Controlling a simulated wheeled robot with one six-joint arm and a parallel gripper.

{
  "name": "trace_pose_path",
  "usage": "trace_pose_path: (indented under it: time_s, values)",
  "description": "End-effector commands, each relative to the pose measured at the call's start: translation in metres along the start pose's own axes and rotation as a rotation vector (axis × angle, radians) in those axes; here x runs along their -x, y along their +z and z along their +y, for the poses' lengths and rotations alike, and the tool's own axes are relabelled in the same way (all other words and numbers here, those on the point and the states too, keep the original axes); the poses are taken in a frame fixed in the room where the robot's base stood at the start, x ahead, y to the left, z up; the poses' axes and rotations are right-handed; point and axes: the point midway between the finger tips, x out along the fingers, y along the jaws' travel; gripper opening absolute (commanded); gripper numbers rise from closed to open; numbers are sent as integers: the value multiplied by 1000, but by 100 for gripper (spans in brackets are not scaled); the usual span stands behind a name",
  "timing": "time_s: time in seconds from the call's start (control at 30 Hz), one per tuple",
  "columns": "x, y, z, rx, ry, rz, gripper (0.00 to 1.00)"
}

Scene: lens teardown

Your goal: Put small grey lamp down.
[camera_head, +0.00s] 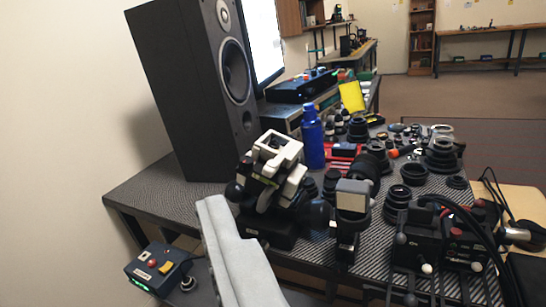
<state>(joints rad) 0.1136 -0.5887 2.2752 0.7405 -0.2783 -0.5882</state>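A small grey block-shaped head on a dark upright stem (353,198) is at the table's near edge, right of centre; it may be the small grey lamp, but I cannot tell for sure. Its lower end overlaps the table edge in the picture, so I cannot tell whether it rests on the table. No gripper fingers can be made out in this view, and I see nothing clearly held.
A patterned dark table (160,190) carries a tall black speaker (190,85), a blue bottle (312,140), a white-and-black device (272,180), several lenses (413,172) and black levered units (425,235). A button box (155,268) is at lower left. The table's left corner looks clear.

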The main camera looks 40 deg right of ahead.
Motion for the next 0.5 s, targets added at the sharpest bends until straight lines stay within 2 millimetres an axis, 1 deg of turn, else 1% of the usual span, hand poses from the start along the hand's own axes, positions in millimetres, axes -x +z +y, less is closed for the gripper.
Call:
trace_pose_path:
  time_s: [0.03,0.1,0.17,0.2,0.3,0.4,0.5]
  values:
    - [20,-3,-11,10,-52,-2,69]
    - [44,-2,-24,24,-120,-18,69]
    - [65,1,-33,41,-170,-37,69]
    - [79,3,-37,52,-198,-51,69]
    - [111,12,-43,83,-251,-87,69]
    - [137,21,-44,109,-278,-120,69]
    - [153,27,-42,127,-288,-144,69]
